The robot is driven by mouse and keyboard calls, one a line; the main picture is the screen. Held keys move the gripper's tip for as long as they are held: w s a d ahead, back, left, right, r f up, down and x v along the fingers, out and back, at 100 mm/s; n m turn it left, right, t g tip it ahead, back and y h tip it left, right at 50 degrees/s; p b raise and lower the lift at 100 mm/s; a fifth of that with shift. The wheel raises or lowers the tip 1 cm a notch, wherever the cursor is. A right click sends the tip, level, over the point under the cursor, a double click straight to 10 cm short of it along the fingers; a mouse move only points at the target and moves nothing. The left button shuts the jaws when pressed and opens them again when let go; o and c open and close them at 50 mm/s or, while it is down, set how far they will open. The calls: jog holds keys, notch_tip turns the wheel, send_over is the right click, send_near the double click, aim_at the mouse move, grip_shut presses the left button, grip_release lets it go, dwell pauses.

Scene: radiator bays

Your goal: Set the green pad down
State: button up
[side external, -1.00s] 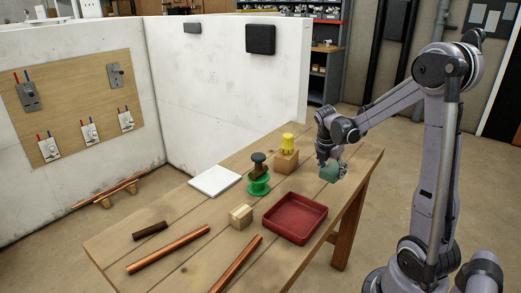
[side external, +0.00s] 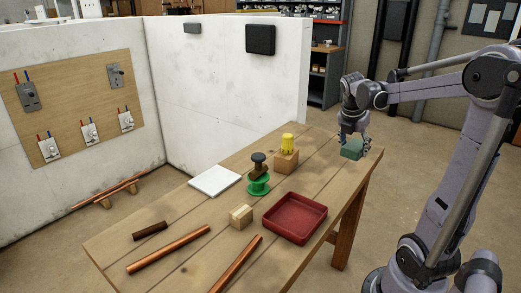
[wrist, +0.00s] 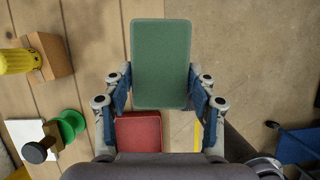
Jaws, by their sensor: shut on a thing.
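The green pad (side external: 351,150) is a flat block between the fingers of my gripper (side external: 354,141), over the table's far right corner. In the wrist view the pad (wrist: 161,62) extends forward from the fingers, and my gripper (wrist: 160,88) is shut on its two sides. The pad looks about level and overlaps the line of the table's edge in that view. Whether its underside touches the wood cannot be told.
The wooden table (side external: 325,165) holds a red tray (side external: 295,218), a yellow item on a wooden block (side external: 285,159), a green spool (side external: 258,184), a white slab (side external: 215,181), a small wooden block (side external: 241,217) and copper pipes (side external: 168,248). Wood around the pad is clear.

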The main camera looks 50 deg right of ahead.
jog(key=w+a+n+t, duration=0.1)
jog(key=w+a+n, duration=0.25)
jog(key=w, duration=0.95)
jog(key=n+t+y, duration=0.1)
jog(key=n+t, duration=0.2)
jog(key=n, duration=0.3)
send_over(189, 203)
jog(key=a, duration=0.1)
jog(key=f, duration=1.2)
jog(key=shift+s+f, duration=0.15)
jog(key=shift+s, duration=0.2)
jog(key=shift+f, duration=1.95)
jog(key=shift+f, duration=0.2)
jog(key=o, duration=1)
jog(key=shift+o, duration=0.2)
